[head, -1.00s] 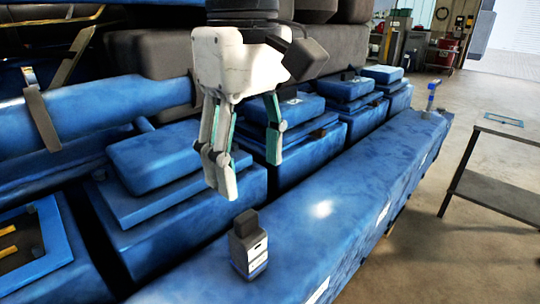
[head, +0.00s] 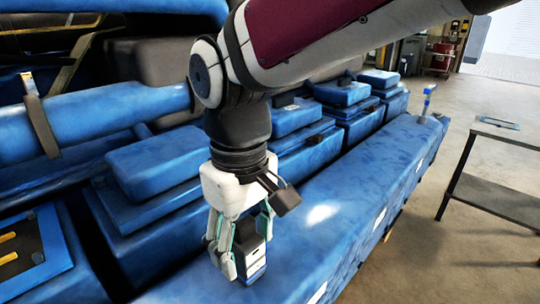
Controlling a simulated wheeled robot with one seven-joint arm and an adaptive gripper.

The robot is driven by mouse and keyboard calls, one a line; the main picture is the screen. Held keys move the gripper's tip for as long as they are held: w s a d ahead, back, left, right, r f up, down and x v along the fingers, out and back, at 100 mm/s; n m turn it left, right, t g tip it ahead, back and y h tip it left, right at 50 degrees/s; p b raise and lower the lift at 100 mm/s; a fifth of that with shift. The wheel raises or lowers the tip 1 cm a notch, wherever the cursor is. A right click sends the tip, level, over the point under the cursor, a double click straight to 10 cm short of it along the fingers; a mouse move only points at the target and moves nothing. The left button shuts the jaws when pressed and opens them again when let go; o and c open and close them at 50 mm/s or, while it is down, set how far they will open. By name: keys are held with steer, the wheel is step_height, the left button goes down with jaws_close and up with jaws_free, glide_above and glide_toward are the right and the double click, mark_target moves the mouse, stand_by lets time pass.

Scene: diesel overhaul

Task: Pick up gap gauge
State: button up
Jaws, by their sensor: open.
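The gap gauge (head: 254,262) appears to be the small dark grey box-shaped device with a pale label and a blue band near its base. It stands upright on the long blue engine ledge (head: 340,210) in the lower middle of the head view. My gripper (head: 247,256) is lowered over it, pointing down, with its fingers open. One finger is at the device's left side, and the other is by its upper right, partly behind it. The fingers hide part of the device. I cannot tell whether either finger touches it.
Blue cylinder-head covers (head: 165,165) stand in a row behind the ledge. A blue upright item (head: 428,100) stands at the ledge's far end. A dark table (head: 495,195) with a flat blue-edged item (head: 500,122) stands at right on open floor.

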steer(key=shift+f, duration=0.25)
jaws_close()
